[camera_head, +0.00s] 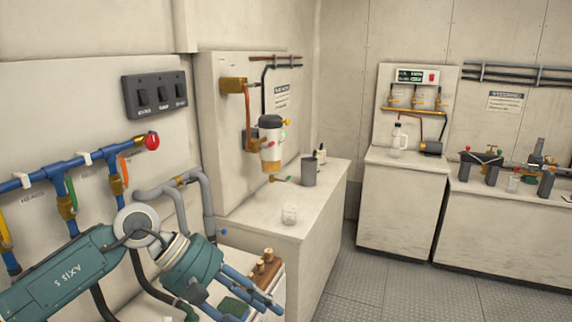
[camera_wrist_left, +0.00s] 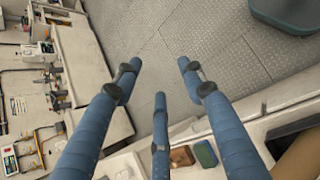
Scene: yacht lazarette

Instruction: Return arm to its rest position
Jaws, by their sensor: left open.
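My left arm comes in from the lower left in the head view, with a teal link and a teal wrist. My left gripper (camera_head: 258,300) is in front of the low counter, beside a small tray with wooden pieces. Its blue fingers point down and to the right. In the left wrist view, the gripper (camera_wrist_left: 160,76) has its three fingers spread apart with nothing between them. The grey floor shows beyond the fingertips. My right gripper is in neither view.
Blue pipes with a red knob (camera_head: 152,141) run along the left wall. The grey floor (camera_head: 375,290) at centre right is clear.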

